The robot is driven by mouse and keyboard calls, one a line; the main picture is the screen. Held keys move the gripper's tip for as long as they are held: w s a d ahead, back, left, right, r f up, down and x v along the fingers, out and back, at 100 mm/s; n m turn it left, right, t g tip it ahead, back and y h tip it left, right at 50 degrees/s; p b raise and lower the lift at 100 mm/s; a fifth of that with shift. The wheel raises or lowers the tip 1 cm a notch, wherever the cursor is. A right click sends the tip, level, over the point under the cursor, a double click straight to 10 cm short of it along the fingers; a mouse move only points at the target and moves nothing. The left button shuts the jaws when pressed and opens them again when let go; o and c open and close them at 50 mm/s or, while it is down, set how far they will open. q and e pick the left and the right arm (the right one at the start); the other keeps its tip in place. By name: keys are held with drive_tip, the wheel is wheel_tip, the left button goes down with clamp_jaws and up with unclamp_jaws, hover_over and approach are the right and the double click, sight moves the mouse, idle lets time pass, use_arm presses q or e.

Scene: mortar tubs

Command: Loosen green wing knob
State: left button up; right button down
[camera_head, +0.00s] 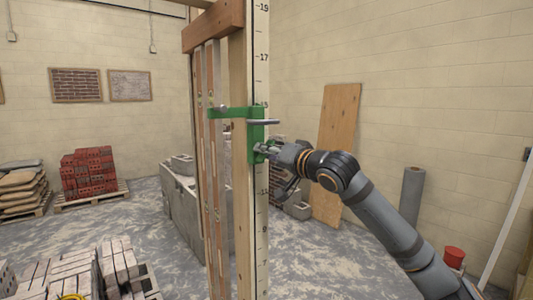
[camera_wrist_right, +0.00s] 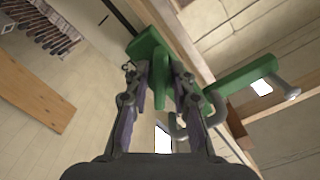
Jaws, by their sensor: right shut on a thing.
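A green clamp (camera_head: 255,130) sits on the tall upright post with the measuring scale, its arm reaching left across the wooden boards. It also shows in the wrist view (camera_wrist_right: 150,45). My right gripper (camera_head: 264,150) is at the clamp's lower right side. In the wrist view its two fingers (camera_wrist_right: 160,78) stand on both sides of the green wing knob (camera_wrist_right: 160,92) and are shut on it. The knob is mostly hidden by the gripper in the head view. My left gripper is not in view.
The scaled post (camera_head: 262,225) and boards stand in front of me. Grey blocks (camera_head: 185,205) lie behind them. A plywood sheet (camera_head: 336,145) leans on the wall at right, beside a grey roll (camera_head: 411,190). Bricks (camera_head: 88,175) are stacked on a pallet at left.

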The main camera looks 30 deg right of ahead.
drive_tip(key=n, duration=0.4)
drive_tip(key=shift+n+p, duration=0.5)
drive_tip(key=shift+n, duration=1.5)
